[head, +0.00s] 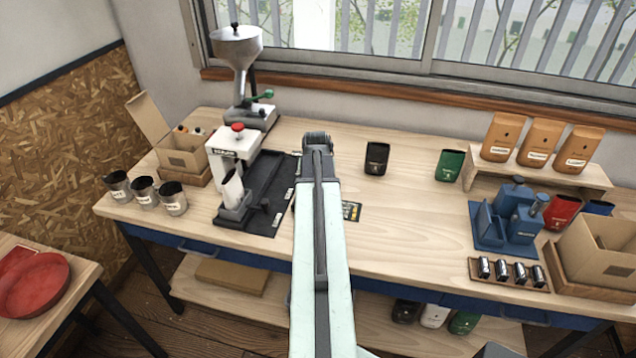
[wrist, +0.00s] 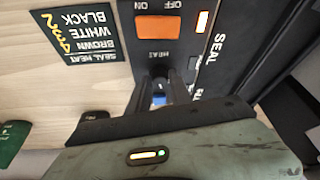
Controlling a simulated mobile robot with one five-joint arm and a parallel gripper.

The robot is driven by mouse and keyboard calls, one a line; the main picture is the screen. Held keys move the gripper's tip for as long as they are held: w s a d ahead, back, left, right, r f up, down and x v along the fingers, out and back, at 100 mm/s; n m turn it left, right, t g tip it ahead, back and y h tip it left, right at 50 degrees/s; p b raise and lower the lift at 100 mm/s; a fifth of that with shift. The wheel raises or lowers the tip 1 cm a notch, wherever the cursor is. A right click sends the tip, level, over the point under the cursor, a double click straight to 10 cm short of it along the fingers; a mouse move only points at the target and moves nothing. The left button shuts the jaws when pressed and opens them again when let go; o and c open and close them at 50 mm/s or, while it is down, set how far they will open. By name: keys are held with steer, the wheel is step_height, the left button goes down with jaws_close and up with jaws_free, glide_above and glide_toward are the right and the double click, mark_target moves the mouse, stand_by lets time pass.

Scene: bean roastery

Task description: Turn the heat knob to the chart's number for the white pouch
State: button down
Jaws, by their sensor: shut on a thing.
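My gripper (wrist: 161,92) is shut on the heat knob (wrist: 160,71), a small dark knob under the printed word HEAT on a black sealer panel (wrist: 190,60). The fingers cover much of the knob, and its pointer setting cannot be read. A white pouch (head: 233,190) stands tilted in a grey holder on the left; another white pouch (head: 435,315) is on the lower shelf.
The panel has an orange ON/OFF switch (wrist: 158,27) and a lit indicator (wrist: 202,22). A black pouch (head: 377,158) and a green pouch (head: 450,165) stand to the right. My arm hides part of the bench.

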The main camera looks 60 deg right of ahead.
steer(key=shift+a+m, duration=0.1)
steer(key=shift+m, duration=0.3)
steer(key=c, duration=1.2)
jaws_free()
steer(key=shift+r, duration=0.1)
steer(key=p+v, duration=0.7)
steer(key=shift+a+r, duration=0.15)
steer(key=shift+r, duration=0.1)
